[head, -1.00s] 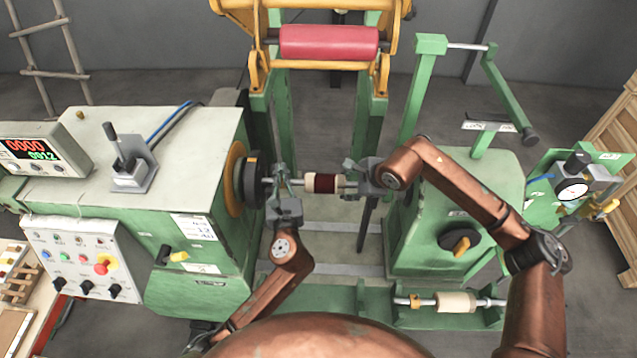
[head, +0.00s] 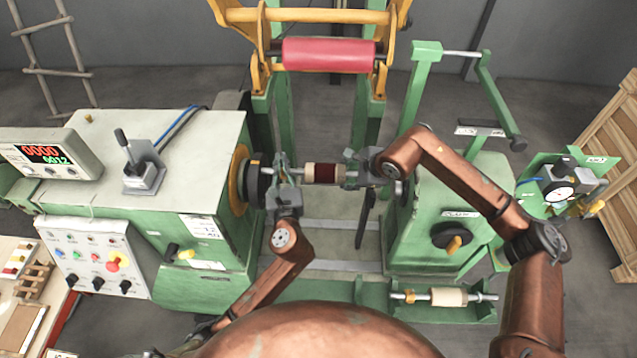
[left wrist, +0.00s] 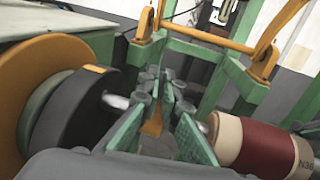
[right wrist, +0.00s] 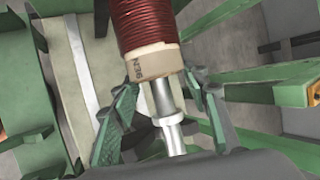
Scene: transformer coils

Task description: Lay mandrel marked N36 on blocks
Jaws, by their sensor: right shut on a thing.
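The mandrel marked N36 has a cream spool with a dark red winding (head: 324,173) and metal shaft ends. It is level, between the black chuck and the right-hand green housing. Its N36 mark shows in the left wrist view (left wrist: 305,165) and the right wrist view (right wrist: 136,67). My right gripper (head: 355,167) is shut on the right shaft end, beside a collar. My left gripper (head: 283,170) is at the left shaft end, between chuck and spool; its fingers stand apart in the left wrist view (left wrist: 160,95), and they hide part of the shaft. I cannot make out the blocks for certain.
The black chuck with its yellow ring (head: 241,180) is close left of my left gripper. A cream spool on a shaft (head: 449,297) lies on a green stand at front right. A red roll (head: 328,55) hangs at the back. The green housing (head: 430,215) stands at right.

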